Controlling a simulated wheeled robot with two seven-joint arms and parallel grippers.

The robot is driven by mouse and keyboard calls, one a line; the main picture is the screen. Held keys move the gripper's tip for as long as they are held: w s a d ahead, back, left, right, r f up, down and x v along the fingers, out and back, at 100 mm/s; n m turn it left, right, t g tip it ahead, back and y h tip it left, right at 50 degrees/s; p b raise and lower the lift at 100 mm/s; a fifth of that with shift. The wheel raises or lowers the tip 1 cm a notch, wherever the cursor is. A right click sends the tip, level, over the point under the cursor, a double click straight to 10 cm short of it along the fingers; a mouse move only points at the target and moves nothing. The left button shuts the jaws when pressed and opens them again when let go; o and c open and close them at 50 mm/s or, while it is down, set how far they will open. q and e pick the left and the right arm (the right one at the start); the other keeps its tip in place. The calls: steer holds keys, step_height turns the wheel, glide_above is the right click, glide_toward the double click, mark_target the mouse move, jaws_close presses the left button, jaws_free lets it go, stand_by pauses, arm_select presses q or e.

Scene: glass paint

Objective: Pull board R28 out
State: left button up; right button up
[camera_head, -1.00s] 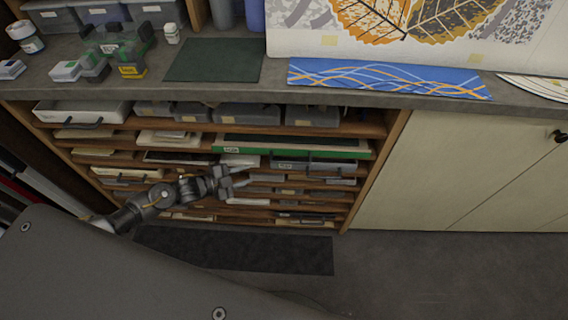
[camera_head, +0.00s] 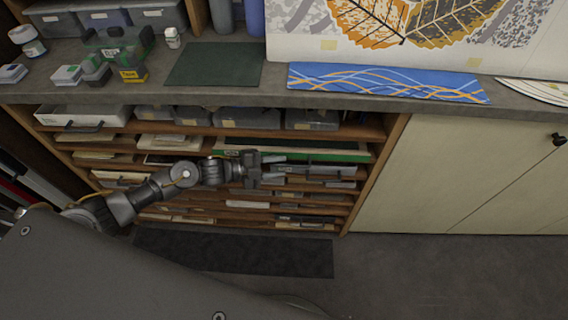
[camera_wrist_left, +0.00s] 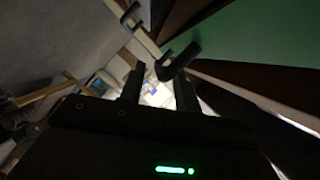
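Board R28 cannot be singled out, as the shelf labels are too small to read. My left gripper (camera_head: 274,170) is in front of the rack, close to a grey-fronted board (camera_head: 318,169) on the right side. In the left wrist view the fingers of my left gripper (camera_wrist_left: 160,88) stand apart with nothing clearly between them. A dark hooked handle (camera_wrist_left: 178,62) shows just ahead of the fingertips; I cannot tell whether they touch it. The green-edged board (camera_head: 340,154) lies just above the gripper and sticks out a little. My right gripper is not in view.
The wooden rack (camera_head: 382,160) holds several closely stacked boards and grey bins. Above it is a counter (camera_head: 230,97) with a green mat (camera_head: 215,62) and a blue patterned panel (camera_head: 385,82). Pale cabinet doors (camera_head: 440,170) stand to the right.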

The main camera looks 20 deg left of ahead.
arm_select(q)
steer(key=shift+x, duration=1.25)
jaws_close()
